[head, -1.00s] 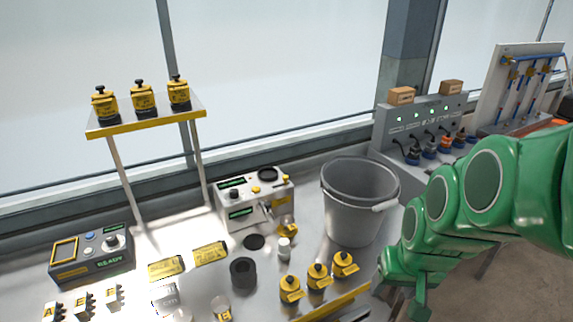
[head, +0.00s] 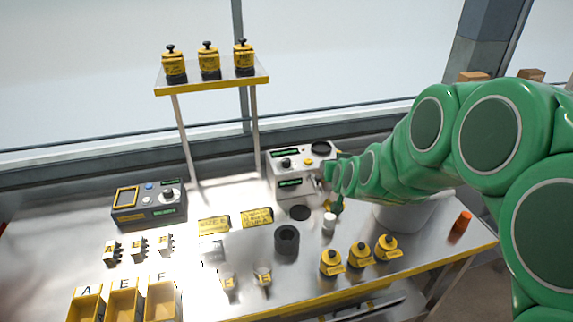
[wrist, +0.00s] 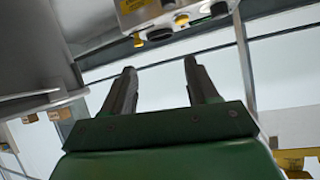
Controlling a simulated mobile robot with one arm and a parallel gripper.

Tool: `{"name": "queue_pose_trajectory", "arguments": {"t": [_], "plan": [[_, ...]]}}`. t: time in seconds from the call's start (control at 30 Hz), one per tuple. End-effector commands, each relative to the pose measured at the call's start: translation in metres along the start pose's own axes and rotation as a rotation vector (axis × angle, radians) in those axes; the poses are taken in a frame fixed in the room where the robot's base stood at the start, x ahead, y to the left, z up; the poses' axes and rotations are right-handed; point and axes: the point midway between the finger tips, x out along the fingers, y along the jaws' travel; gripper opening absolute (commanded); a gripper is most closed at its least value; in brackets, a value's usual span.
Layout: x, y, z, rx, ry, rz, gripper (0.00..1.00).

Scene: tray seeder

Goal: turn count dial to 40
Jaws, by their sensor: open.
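The white machine (head: 292,181) stands at the back of the bench with a black knob (head: 287,163), a yellow button, a round black part on top and green displays. A dark control box (head: 150,207) at the left has a silver knob (head: 168,193), a blue button and a green display. I cannot tell which knob is the count dial, and the display text is too small to read. My gripper (wrist: 162,78) is open and empty. In the wrist view, the machine (wrist: 170,15) appears upside down beyond its fingertips, apart from them. In the head view, my arm covers the machine's right side.
A shelf (head: 212,87) holding several yellow-black canisters stands behind the dark box. A black cup (head: 287,240), a white vial (head: 329,221) and yellow canisters (head: 361,254) stand in front of the machine. A grey bucket (head: 398,218) is partly behind my arm. Yellow bins (head: 123,300) sit front left.

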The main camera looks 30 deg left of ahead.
Motion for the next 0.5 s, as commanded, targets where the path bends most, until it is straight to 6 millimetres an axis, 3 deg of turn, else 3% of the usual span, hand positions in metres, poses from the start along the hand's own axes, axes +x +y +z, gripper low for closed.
{"name": "queue_pose_trajectory", "arguments": {"t": [0.2, 0.5], "plan": [[0.044, -0.045, -0.01, -0.03, 0.164, -0.016, 0.59], [0.084, -0.101, -0.015, -0.068, 0.395, -0.013, 0.59]]}}
